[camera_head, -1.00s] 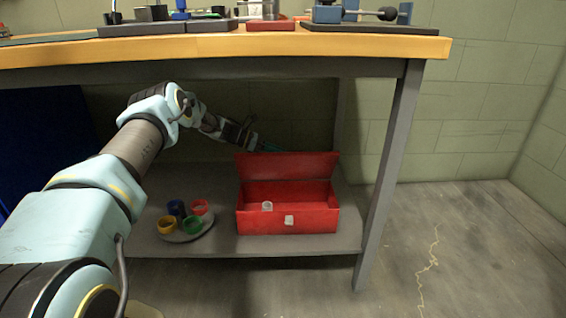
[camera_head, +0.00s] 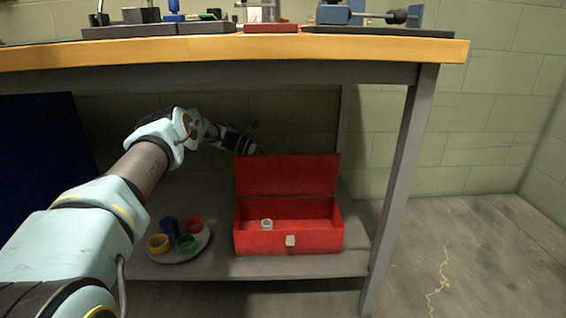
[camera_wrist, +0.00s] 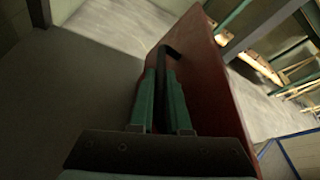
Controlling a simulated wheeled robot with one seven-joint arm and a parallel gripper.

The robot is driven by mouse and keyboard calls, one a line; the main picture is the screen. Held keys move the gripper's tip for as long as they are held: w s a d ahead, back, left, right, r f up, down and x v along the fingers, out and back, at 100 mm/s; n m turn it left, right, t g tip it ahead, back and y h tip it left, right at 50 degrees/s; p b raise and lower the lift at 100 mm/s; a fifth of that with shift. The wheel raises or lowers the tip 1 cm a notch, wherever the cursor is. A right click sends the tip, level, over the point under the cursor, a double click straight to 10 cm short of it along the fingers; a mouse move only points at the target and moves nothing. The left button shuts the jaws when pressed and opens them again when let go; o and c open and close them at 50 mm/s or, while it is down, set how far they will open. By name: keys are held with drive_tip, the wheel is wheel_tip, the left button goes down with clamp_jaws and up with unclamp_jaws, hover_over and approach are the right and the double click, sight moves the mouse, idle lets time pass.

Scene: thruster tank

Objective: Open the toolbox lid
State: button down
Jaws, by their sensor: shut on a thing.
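The red toolbox (camera_head: 268,242) stands on the grey shelf under the workbench, with a pale latch (camera_head: 291,240) on its front. Its lid (camera_head: 287,176) is raised, standing up along the back edge, and the inside of the box shows. A small white cup-like thing (camera_head: 266,224) sits inside. In the wrist view my gripper's teal fingers (camera_wrist: 162,78) are shut on the dark handle (camera_wrist: 178,52), beside the lid's red face (camera_wrist: 200,75).
A round grey tray (camera_head: 180,256) with yellow, blue, green and red cups is left of the toolbox. The bench top (camera_head: 240,52) with its tools is overhead, and a bench leg (camera_head: 400,190) stands to the right. Open floor lies beyond that leg.

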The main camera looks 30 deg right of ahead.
drive_tip(key=c, duration=1.2)
unclamp_jaws()
drive_tip(key=shift+o, duration=0.2)
drive_tip(key=v, duration=1.1)
drive_tip(key=shift+p, duration=0.4)
drive_tip(key=shift+d, duration=0.1)
